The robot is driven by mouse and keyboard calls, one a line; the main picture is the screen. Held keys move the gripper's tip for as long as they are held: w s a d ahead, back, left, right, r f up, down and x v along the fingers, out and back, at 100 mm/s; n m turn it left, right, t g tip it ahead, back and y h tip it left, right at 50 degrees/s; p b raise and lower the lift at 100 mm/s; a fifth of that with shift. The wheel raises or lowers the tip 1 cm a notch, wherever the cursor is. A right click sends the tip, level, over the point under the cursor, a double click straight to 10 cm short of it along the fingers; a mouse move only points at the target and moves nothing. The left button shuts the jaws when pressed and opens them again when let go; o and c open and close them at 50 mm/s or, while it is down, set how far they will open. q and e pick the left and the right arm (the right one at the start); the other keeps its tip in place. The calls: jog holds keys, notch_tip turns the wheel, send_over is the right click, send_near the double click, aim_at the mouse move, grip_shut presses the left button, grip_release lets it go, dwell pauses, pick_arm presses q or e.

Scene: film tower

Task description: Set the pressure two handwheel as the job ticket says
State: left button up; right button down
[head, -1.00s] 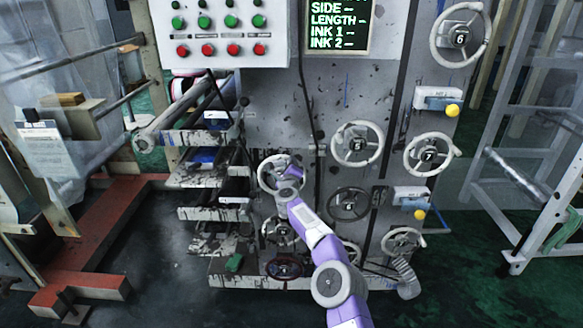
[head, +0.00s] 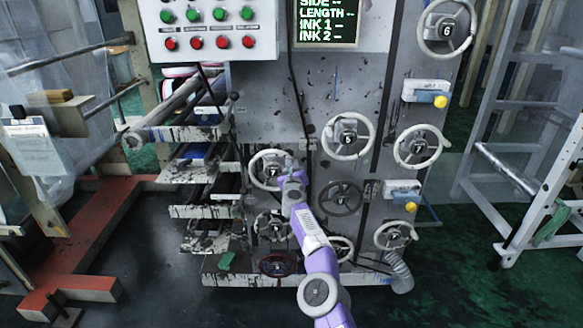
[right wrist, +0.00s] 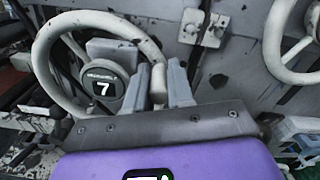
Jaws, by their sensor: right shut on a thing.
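A cream handwheel (head: 253,161) with a dark dial reading 7 is on the left of the machine's front panel. My right gripper (head: 290,176) is at its right side. In the right wrist view the same wheel (right wrist: 100,20) is large and close, and my right gripper (right wrist: 150,82) is shut on a cream part at the wheel's right rim. Part of the rim is hidden behind my fingers. No readable label shows which wheel is pressure two. A white printed sheet (head: 32,150) hangs at the left; its text is too small to read. My left gripper is out of view.
Several other handwheels surround it, including ones at the right (head: 348,137) and below (head: 278,264). A button box (head: 207,28) and a screen (head: 327,20) with dashes beside its entries are above. Stepped ledges (head: 205,212) stand left; a white ladder (head: 480,150) stands right.

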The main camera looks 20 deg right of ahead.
jog(key=shift+d+f, duration=0.1)
dwell(0.3)
jog(key=c, duration=1)
grip_release()
